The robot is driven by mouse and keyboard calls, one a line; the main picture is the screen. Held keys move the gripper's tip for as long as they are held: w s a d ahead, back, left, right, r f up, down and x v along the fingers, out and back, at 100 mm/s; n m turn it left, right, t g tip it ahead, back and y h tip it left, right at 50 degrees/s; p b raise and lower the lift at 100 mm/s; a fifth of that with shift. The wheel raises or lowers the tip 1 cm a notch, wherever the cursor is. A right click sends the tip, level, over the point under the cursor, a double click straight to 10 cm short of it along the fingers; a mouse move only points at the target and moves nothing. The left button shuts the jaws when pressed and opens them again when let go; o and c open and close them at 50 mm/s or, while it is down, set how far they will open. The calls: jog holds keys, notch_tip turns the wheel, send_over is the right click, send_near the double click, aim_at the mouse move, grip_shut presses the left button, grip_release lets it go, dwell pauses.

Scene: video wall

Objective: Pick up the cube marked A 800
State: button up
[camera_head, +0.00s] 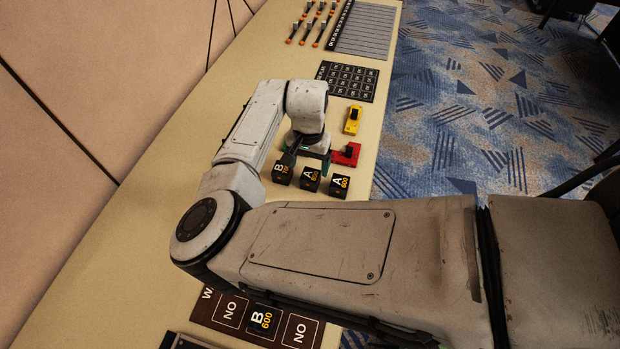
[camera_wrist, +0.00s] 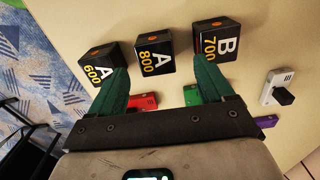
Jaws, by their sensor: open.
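The black cube marked A 800 (camera_head: 311,179) stands on the beige table, in the middle of a row of three. In the wrist view the A 800 cube (camera_wrist: 155,56) shows beyond my fingertips, between the two green fingers. The A 600 cube (camera_head: 340,186) is on one side of it and the B 700 cube (camera_head: 282,175) on the other. My gripper (camera_wrist: 162,72) is open and empty. In the head view my gripper (camera_head: 308,160) is just behind the row, and my arm hides part of it.
A red item (camera_head: 348,155) and a yellow item (camera_head: 352,120) lie on the table behind the cubes. A board marked NO (camera_head: 229,309) carries a B 600 cube (camera_head: 263,318) in front. A white device (camera_wrist: 279,86) lies right in the wrist view.

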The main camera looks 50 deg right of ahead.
aim_at(310, 175)
jog(key=f, duration=0.5)
jog(key=shift+s+p, duration=0.25)
jog(key=shift+p, duration=0.05)
jog(key=shift+c, duration=0.2)
jog(key=c, duration=1)
jog(key=shift+r, duration=0.1)
